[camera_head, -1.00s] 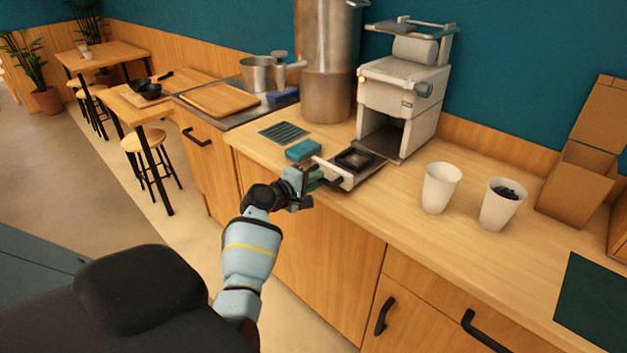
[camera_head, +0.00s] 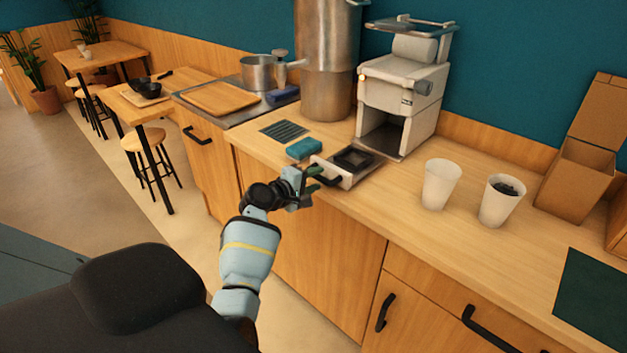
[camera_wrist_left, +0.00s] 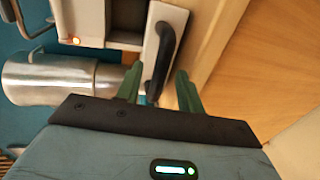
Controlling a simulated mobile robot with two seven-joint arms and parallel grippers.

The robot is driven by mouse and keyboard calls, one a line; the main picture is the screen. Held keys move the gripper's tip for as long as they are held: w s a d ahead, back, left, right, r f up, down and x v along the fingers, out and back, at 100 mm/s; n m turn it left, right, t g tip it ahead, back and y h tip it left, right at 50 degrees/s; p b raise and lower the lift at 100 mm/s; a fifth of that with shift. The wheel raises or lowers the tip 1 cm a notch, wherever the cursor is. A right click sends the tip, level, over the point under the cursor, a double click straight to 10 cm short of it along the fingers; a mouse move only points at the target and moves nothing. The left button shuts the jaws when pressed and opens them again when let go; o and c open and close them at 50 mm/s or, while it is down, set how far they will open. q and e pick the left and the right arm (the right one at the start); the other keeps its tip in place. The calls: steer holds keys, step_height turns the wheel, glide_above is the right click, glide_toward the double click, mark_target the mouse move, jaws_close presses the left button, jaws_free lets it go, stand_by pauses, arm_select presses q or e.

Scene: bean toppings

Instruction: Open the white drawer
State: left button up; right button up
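The white drawer (camera_head: 345,170) is pulled out from the base of the white machine (camera_head: 403,95) and sticks out over the counter, with a dark square recess inside. Its black handle (camera_head: 326,180) faces me. In the left wrist view the drawer front (camera_wrist_left: 174,17) and the handle (camera_wrist_left: 166,48) show up close. My left gripper (camera_head: 312,178) is at the handle; its green fingers (camera_wrist_left: 158,72) are open. In the wrist view the handle's lower end appears between them, with gaps on both sides; I cannot tell whether they touch it. My right gripper is not in view.
A blue sponge (camera_head: 304,148) lies close to the drawer's left side. Two white cups (camera_head: 440,185) stand to the right, one with dark contents. A cardboard box (camera_head: 575,180) is farther right. A steel pot (camera_head: 258,73) and a wooden board (camera_head: 220,98) are at the left.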

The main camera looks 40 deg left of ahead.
arm_select(q)
steer(key=v, duration=0.7)
steer(key=shift+s+p, duration=0.35)
steer(key=shift+s, duration=0.1)
steer(key=shift+r, duration=0.1)
